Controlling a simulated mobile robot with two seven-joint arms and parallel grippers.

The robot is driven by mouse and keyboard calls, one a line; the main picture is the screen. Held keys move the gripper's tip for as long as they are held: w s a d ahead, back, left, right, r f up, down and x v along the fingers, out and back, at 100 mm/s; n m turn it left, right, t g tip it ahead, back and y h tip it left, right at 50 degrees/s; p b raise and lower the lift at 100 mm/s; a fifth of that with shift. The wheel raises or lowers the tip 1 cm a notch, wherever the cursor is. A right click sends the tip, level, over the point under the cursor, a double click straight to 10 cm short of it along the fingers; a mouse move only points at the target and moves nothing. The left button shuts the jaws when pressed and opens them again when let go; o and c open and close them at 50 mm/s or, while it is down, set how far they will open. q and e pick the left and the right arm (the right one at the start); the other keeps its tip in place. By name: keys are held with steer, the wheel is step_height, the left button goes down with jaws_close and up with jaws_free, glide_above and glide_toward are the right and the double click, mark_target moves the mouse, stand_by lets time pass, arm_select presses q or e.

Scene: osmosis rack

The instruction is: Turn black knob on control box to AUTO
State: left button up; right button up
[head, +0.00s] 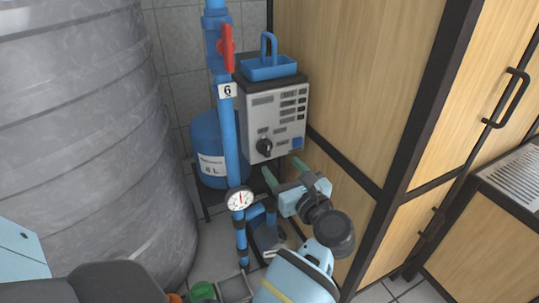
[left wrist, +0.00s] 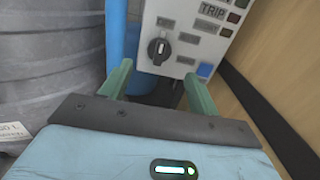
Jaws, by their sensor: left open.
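The control box (head: 257,115) is a grey panel under a dark top, standing behind the blue pipe. Its black knob (head: 264,147) sits low on the left of the front face. The knob also shows in the left wrist view (left wrist: 158,50), with a pale pointer line close to upright, tilted slightly right. The labels around it are too small to read. My left gripper (head: 281,165) is open and empty, just below and in front of the box. In the left wrist view its green fingers (left wrist: 157,72) stand apart, with the knob beyond and between them. My right gripper is not in view.
A blue pipe with a red valve handle (head: 227,48) and a gauge (head: 240,199) runs close left of the box. A blue tray (head: 269,68) rests on top. A large grey tank (head: 90,130) fills the left; wooden cabinets (head: 370,80) stand close on the right.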

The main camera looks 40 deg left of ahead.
mark_target(270, 151)
arm_select(q)
steer(key=b+x, duration=0.1)
steer(key=x, duration=0.5)
steer(key=shift+a, duration=0.1)
steer(key=shift+x, duration=0.8)
steer(key=shift+c, duration=0.2)
steer(key=c, duration=0.9)
steer(key=shift+r+m+p, duration=0.15)
steer(key=shift+m+p, duration=0.35)
steer(key=shift+m, duration=0.2)
steer(key=shift+r+m+p, duration=0.1)
steer(key=shift+m+p, duration=0.85)
steer(key=shift+m, duration=0.15)
steer(key=m+p, duration=0.1)
steer(key=m, duration=0.1)
steer(key=shift+m+p, duration=0.3)
steer(key=shift+p, duration=0.05)
steer(key=m+p, duration=0.1)
steer(key=m, duration=0.1)
steer(key=shift+w+m, duration=0.1)
steer(key=shift+m, duration=0.2)
steer(key=shift+f+m+p, duration=0.25)
steer(key=shift+m+p, duration=0.25)
steer(key=shift+p, duration=0.05)
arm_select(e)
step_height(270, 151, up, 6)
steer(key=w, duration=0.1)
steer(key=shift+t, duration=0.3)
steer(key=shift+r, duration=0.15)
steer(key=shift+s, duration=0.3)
